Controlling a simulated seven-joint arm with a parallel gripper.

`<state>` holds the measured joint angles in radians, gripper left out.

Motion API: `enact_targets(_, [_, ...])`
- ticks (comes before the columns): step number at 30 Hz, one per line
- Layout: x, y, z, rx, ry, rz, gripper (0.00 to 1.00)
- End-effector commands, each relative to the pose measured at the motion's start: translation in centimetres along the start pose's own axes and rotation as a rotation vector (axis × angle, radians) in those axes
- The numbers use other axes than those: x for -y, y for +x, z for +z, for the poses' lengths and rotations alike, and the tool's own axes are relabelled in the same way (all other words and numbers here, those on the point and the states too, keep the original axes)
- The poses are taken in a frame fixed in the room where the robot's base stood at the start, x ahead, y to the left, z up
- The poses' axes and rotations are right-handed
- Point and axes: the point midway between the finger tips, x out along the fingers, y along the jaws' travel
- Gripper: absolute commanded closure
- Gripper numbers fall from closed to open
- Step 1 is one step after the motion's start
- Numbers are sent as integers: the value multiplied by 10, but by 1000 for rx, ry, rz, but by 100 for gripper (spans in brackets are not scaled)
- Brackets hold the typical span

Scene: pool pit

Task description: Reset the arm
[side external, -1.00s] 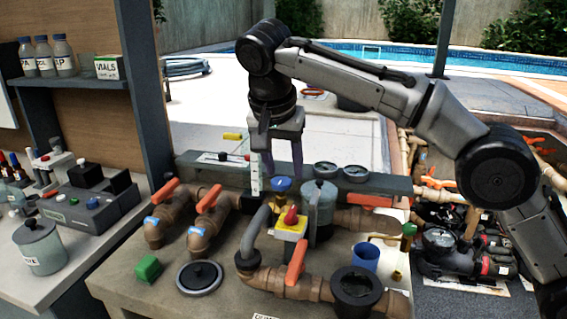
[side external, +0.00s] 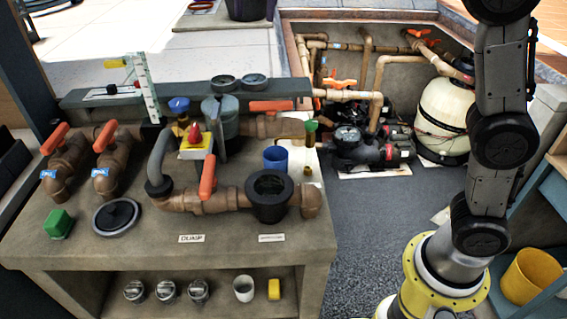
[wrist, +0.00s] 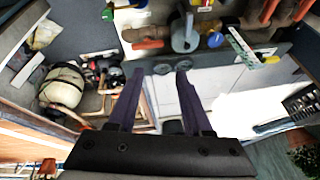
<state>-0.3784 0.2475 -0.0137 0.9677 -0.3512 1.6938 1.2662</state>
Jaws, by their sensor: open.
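My gripper (wrist: 160,73) shows in the wrist view with its two purple fingers apart and nothing between them. It is out of frame in the side external view. There my arm (side external: 503,140) stands upright at the right, clear of the bench, its upper end cut off by the top edge. The stone bench (side external: 150,245) carries brown pipes with orange-handled valves (side external: 208,175), a red button on a yellow box (side external: 195,140), a green block (side external: 58,224), a round dark lid (side external: 117,216) and a blue cup (side external: 277,158).
A pit with pumps (side external: 370,148) and a cream tank (side external: 445,115) lies behind, right of the bench. A shelf with a yellow bucket (side external: 530,275) is at far right. Small jars (side external: 167,291) stand under the bench. The grey floor (side external: 370,230) between bench and arm is clear.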

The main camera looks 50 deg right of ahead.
Motion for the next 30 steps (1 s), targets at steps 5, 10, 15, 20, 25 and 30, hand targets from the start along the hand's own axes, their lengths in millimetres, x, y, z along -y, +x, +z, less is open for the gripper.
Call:
enact_targets(5, [-78, -16, -14, 9, -34, -36, 50])
enact_targets(10, [-146, -12, -3, 17, -123, -76, 50])
enact_targets(15, [-204, 7, 25, 21, -240, -121, 50])
enact_targets(20, [-248, 38, 62, 21, -373, -165, 50])
enact_targets(25, [-283, 81, 107, 20, -547, -213, 50])
enact_targets(30, [-297, 122, 142, 33, -750, -249, 50])
